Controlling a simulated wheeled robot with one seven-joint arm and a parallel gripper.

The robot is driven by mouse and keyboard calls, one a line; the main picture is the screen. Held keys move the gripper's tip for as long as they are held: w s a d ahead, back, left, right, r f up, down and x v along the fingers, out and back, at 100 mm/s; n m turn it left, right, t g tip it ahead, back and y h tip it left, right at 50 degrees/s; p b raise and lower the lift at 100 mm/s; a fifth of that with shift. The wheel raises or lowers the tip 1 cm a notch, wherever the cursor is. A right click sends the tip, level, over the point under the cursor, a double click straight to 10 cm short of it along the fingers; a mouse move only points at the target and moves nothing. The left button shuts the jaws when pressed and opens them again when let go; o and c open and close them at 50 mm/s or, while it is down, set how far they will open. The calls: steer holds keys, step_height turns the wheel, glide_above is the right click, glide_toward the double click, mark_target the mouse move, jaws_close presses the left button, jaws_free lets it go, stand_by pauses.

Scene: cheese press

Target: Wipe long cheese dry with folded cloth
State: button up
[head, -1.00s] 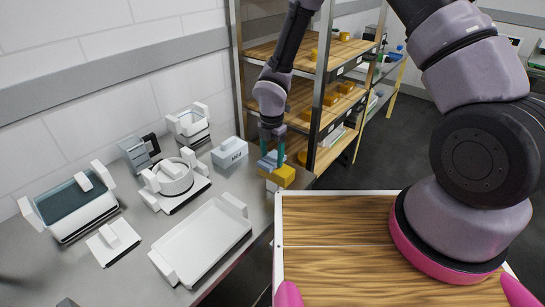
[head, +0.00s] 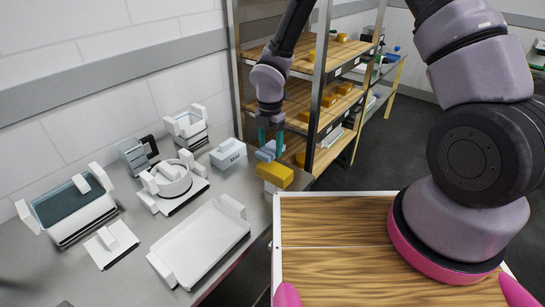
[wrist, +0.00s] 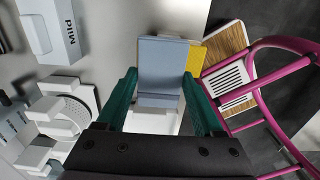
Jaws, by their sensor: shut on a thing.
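The long cheese (head: 275,177) is a yellow block near the right end of the metal counter, on a white support (head: 271,188). My gripper (head: 270,139) points down beside it, with teal fingers shut on the blue-grey folded cloth (head: 267,151). The cloth appears just above and behind the cheese in the head view; whether they touch is unclear. In the wrist view, the cloth (wrist: 163,62) spans between the fingertips (wrist: 159,82) and covers part of the cheese. A yellow strip of cheese (wrist: 195,60) shows at its right.
A white box marked "Mild" (head: 229,155) stands left of my gripper. A white tray (head: 203,240), a round mould (head: 172,180) and other white vessels fill the counter. A shelf rack (head: 318,90) with cheeses stands close behind. A wooden-topped surface (head: 335,240) lies in front.

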mark_target(270, 165)
steer(key=shift+s+d+r, duration=0.2)
steer(key=shift+s+d, duration=0.35)
steer(key=shift+d, duration=0.15)
steer(key=shift+s+d+r, duration=0.2)
steer(key=shift+s+d, duration=0.35)
steer(key=shift+d, duration=0.15)
steer(key=shift+f, duration=2.3)
steer(key=shift+f, duration=0.6)
steer(key=shift+w+a+r, duration=0.1)
steer(key=shift+w+a, duration=1)
steer(key=shift+a, duration=0.3)
